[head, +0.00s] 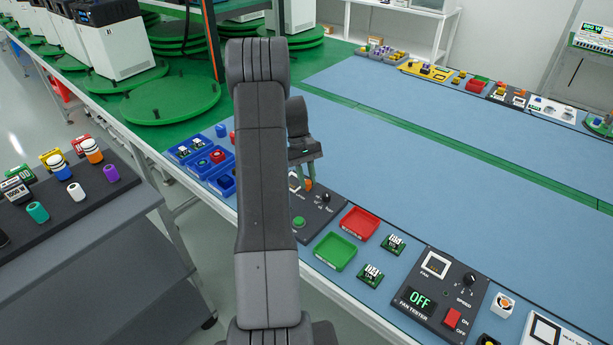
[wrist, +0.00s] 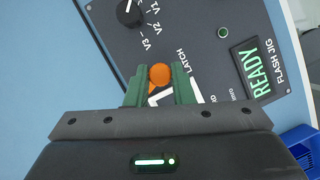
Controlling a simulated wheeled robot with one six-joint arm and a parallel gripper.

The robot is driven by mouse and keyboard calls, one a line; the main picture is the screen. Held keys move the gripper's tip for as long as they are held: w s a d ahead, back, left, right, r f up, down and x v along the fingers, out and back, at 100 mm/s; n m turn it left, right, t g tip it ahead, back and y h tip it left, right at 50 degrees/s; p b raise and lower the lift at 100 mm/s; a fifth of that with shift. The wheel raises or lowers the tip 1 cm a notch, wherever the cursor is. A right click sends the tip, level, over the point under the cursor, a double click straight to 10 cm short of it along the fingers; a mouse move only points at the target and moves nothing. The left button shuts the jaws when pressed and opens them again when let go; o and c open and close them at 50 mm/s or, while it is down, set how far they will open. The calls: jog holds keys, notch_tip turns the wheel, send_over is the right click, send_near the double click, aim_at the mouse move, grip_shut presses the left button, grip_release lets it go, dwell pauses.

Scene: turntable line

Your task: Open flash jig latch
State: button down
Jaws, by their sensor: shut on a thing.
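The flash jig (wrist: 200,35) is a dark panel with a green READY display (wrist: 249,68), a black knob (wrist: 130,12) marked V1 to V3, and a latch with an orange round knob (wrist: 160,74) beside the word LATCH. My gripper (wrist: 160,82) is shut on the orange latch knob, one green fingertip on each side. In the head view the jig (head: 325,222) lies on the near edge of the blue bench, with my gripper (head: 307,180) over its far left part and my arm hiding some of it. The lower part of the latch is hidden by the fingers.
A red tray (head: 360,223) and a green tray (head: 335,252) sit right of the jig, with small boards beside them. A fan tester (head: 437,295) showing OFF stands further right. Blue bins (head: 205,158) are to the left. The bench middle is clear.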

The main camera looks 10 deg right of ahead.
jog(key=shift+d+m+y, duration=0.15)
jog(key=shift+m+y, duration=0.75)
jog(key=shift+m, duration=1.3)
jog(key=c, duration=1.3)
grip_release()
jog(key=shift+o, duration=0.2)
jog(key=v, duration=1.3)
jog(key=shift+w+r, duration=0.15)
jog(key=shift+r, duration=0.25)
jog(key=shift+f, duration=0.1)
jog(key=x, duration=1.3)
jog(key=shift+s+f, duration=0.2)
jog(key=shift+f, duration=0.15)
